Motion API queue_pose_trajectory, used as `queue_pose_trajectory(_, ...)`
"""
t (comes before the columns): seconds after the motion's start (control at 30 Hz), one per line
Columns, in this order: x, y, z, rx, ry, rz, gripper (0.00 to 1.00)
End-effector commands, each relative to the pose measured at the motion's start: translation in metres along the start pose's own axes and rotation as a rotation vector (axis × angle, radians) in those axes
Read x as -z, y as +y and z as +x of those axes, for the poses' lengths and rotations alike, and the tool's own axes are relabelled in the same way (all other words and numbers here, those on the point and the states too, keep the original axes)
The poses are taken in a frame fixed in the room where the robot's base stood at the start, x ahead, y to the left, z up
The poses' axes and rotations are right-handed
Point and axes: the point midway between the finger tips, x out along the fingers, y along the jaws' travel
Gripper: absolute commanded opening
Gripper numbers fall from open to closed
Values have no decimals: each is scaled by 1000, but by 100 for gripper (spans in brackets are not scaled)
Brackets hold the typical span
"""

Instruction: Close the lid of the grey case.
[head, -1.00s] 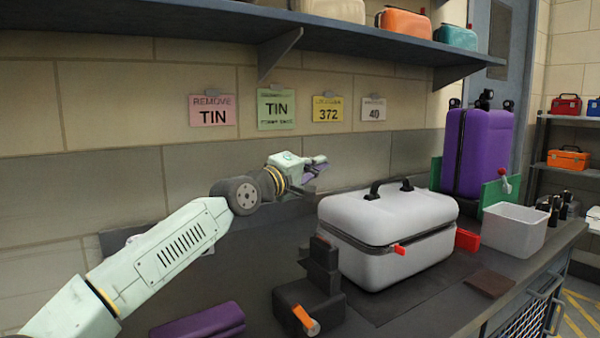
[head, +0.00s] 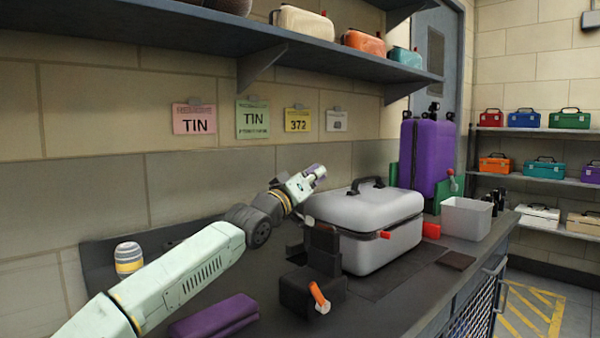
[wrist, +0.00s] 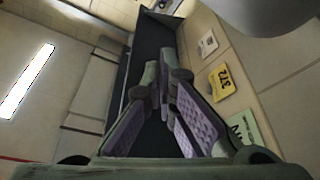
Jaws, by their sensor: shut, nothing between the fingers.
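The grey case (head: 392,250) stands on the dark bench, with its pale grey lid (head: 350,208) lying down over the body. A dark line runs along the seam between lid and body; I cannot tell whether the lid is fully shut. A black handle (head: 367,185) is on the lid's top, and an orange-red latch (head: 385,234) is at the front seam. My gripper (head: 321,170) is above and behind the case's left end, apart from it, pointing up and right. In the wrist view its purple-padded fingers (wrist: 165,88) are together and empty.
A black block-shaped device (head: 313,285) with an orange lever stands front left of the case. A purple case (head: 427,158) and a pale open bin (head: 466,218) stand to the right. A purple folded item (head: 214,317) lies near left. A shelf (head: 250,50) overhangs behind.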

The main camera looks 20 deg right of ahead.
Motion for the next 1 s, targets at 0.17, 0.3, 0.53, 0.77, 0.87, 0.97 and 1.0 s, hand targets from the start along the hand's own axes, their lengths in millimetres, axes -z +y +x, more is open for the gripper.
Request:
queue_pose_trajectory(0.17, -4, 11, 0, -49, -2, 131, 0)
queue_pose_trajectory(0.3, -19, 12, -6, -85, -2, 220, 0)
queue_pose_trajectory(0.53, -39, 16, -13, -154, 2, 432, 0)
queue_pose_trajectory(0.77, -55, 19, -18, -238, 3, 662, 0)
queue_pose_trajectory(0.87, -59, 20, -20, -260, 2, 725, 0)
queue_pose_trajectory(0.97, -61, 21, -20, -276, 1, 766, 0)
queue_pose_trajectory(1.0, -62, 21, -21, -280, 1, 778, 0)
